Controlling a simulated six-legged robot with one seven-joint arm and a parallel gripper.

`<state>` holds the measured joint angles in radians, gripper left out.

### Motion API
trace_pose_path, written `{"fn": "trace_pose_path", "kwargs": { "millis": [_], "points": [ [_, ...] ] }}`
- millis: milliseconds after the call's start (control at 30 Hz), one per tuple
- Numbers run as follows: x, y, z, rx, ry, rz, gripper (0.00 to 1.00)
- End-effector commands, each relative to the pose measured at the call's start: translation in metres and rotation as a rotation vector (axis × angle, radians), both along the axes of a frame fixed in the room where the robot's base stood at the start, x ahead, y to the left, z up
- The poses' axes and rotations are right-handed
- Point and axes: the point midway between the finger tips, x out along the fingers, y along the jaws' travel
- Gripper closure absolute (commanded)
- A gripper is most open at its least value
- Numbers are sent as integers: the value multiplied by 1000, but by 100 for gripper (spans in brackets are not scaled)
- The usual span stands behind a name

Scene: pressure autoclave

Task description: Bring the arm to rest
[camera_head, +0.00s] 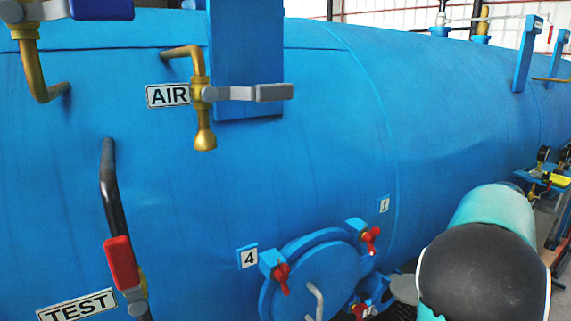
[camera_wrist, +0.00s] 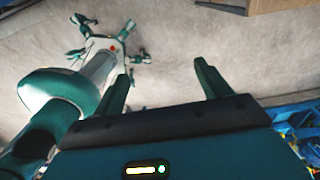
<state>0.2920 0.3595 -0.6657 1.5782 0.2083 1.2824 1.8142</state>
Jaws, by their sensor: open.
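My gripper (camera_wrist: 163,80) shows in the wrist view with its two dark green fingers spread apart. It is open, and nothing is between the fingers but the grey floor behind them. The fingers point away over the floor, with part of my own body at the left of that view. In the head view, part of my arm (camera_head: 483,270) with a dark rounded end stands at the lower right, in front of the blue autoclave (camera_head: 330,150). The gripper itself is not visible in the head view.
The autoclave carries an AIR valve (camera_head: 203,95), a red TEST handle (camera_head: 121,262) and a round hatch (camera_head: 315,275) with red-handled clamps. Gauges (camera_head: 543,155) stand at the right. In the wrist view, bare floor (camera_wrist: 170,40) lies beyond the fingers and a brown box-like object (camera_wrist: 278,5) is at the top right.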

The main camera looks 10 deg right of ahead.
Motion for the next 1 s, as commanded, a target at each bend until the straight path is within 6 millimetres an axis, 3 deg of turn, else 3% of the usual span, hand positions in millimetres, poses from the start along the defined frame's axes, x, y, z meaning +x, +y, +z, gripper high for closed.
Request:
{"fn": "trace_pose_path", "kwargs": {
  "millis": [167,567,767,1000],
  "points": [
    [4,4,-1,3,-3,19,24],
    [15,85,19,10,-112,497,24],
    [12,155,34,-29,-191,912,24],
    [-13,258,48,-168,-262,1555,24]
  ]
}}
